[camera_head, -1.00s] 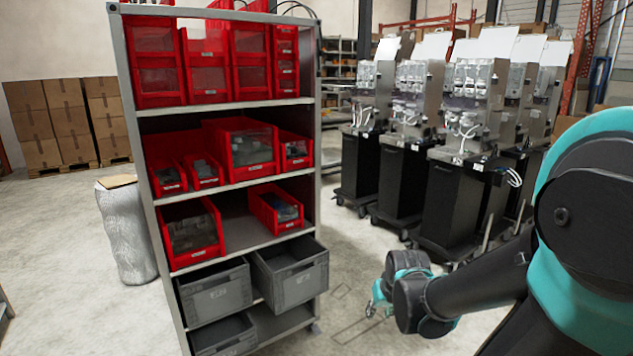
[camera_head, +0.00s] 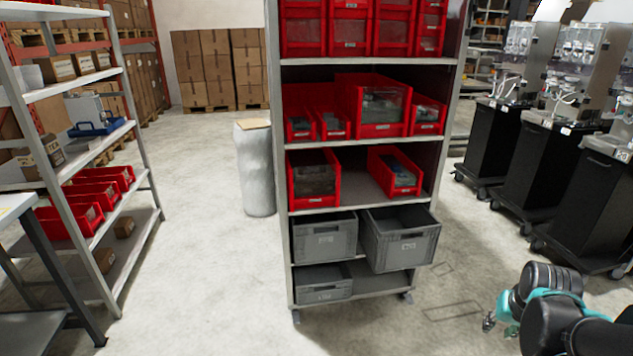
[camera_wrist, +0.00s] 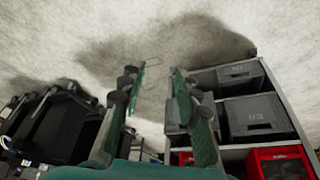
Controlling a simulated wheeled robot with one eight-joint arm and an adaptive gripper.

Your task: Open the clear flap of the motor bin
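Red bins stand on a grey shelf rack (camera_head: 455,100) in the head view. A large red bin with a clear front (camera_head: 381,108) is on the second shelf and holds grey parts. Another red bin with a clear front (camera_head: 314,180) is on the third shelf, its contents dark. The labels are too small to tell which is the motor bin. My gripper (camera_head: 489,321) is low at the right, in front of the rack and apart from it. In the wrist view my gripper (camera_wrist: 157,76) has its fingers apart, with only floor between them.
Grey crates (camera_head: 323,238) fill the lower shelves, and one grey crate (camera_head: 400,238) juts forward. Black dispenser carts (camera_head: 560,180) stand at the right. Another shelf (camera_head: 140,140) stands at the left. The floor before the rack is clear.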

